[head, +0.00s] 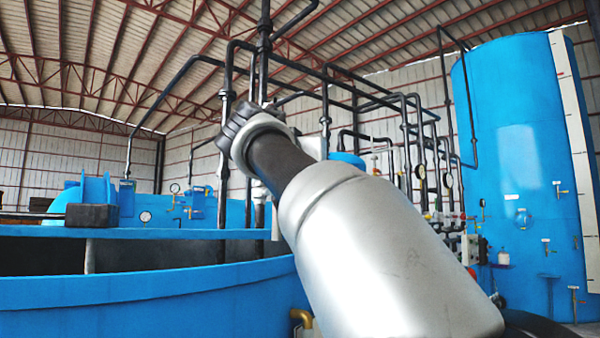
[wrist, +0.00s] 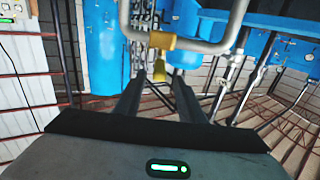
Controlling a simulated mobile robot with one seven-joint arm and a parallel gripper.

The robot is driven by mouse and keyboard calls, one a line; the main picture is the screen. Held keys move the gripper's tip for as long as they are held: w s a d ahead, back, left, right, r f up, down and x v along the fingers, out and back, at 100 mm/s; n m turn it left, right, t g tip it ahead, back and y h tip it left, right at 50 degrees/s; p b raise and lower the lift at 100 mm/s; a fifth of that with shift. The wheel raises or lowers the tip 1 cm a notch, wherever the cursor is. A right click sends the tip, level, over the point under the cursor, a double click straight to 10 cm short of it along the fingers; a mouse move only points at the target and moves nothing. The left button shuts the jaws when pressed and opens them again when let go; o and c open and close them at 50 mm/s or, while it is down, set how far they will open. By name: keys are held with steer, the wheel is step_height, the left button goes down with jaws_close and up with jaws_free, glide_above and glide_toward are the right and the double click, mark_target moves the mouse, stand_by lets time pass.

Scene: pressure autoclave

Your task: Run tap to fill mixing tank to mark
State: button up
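My gripper (wrist: 158,82) shows in the wrist view as two dark fingers held apart. A yellow fitting (wrist: 159,71) appears between the fingertips, with a gap on either side; I cannot tell how far beyond them it is. Another yellow fitting (wrist: 162,41) sits on a grey bent pipe (wrist: 205,46) just past the fingers. I cannot tell which one is the tap. In the head view my arm reaches up and left, and its fingers are hidden. A wide open blue tank (head: 150,290), perhaps the mixing tank, stands at lower left. Its level and mark are not visible.
A tall blue tank (head: 520,150) stands at the right with small valves on its side. Dark pipes (head: 325,120) with gauges fill the middle background. A brass elbow (head: 302,317) sits beside the open tank's wall.

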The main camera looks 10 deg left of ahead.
steer(key=b+v, duration=0.1)
steer(key=v, duration=0.7)
steer(key=shift+s, duration=0.15)
stand_by(0.6)
